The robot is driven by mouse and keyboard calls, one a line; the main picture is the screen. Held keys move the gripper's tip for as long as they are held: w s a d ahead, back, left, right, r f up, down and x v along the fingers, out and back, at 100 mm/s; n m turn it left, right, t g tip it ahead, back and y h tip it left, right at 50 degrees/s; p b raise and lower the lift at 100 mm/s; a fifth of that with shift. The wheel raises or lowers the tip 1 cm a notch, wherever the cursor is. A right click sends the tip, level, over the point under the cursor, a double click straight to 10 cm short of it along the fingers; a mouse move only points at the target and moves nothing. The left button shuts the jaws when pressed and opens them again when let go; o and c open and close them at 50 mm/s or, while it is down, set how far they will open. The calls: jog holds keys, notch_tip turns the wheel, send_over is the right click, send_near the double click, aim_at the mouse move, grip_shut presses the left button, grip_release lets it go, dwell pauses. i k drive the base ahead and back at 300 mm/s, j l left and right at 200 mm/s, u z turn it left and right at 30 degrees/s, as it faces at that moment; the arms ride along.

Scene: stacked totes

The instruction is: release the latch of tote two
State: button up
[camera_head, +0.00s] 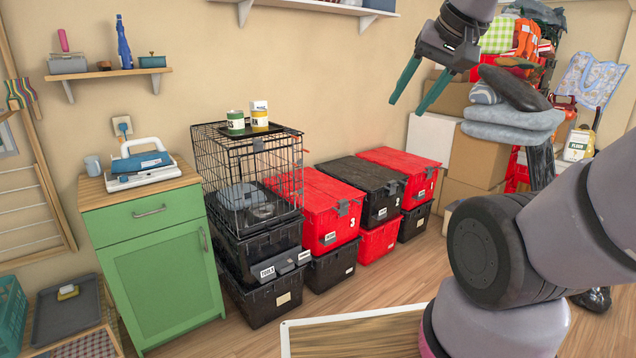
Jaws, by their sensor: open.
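Tote two (384,208) is a black tote with a "2" label on its front, between two red totes in the upper layer of the row. Its black lid (362,175) looks closed. A small grey latch (395,187) shows at the upper front of the tote; whether it is fastened is too small to tell. My gripper (406,107) is in the air above and slightly right of tote two, apart from it. Its two teal fingers are spread, point down to the left and hold nothing.
Red tote three (322,230) and red tote one (421,185) flank tote two; a red tote (379,241) supports it. A wire crate (250,170) stands left. Boxes and folded cloth (512,118) rise at right. Floor (400,275) is open in front.

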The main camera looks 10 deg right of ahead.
aim_at(394, 185)
jog(key=i+l+z, duration=0.15)
jog(key=i+z, duration=0.25)
jog(key=i, duration=0.4)
jog(key=i+j+z, duration=0.1)
jog(key=i+z, duration=0.3)
jog(key=i, duration=0.45)
jog(key=i+l+u, duration=0.4)
jog(key=i+l, duration=0.2)
jog(key=i+l+u, duration=0.15)
jog(key=l, duration=0.25)
jog(key=i+l+u, duration=0.2)
jog(key=l, duration=0.25)
jog(key=i+l+u, duration=0.2)
jog(key=l, duration=0.25)
jog(key=i+l+u, duration=0.15)
jog(key=l, duration=0.6)
jog(key=l+u, duration=0.2)
jog(key=l, duration=0.6)
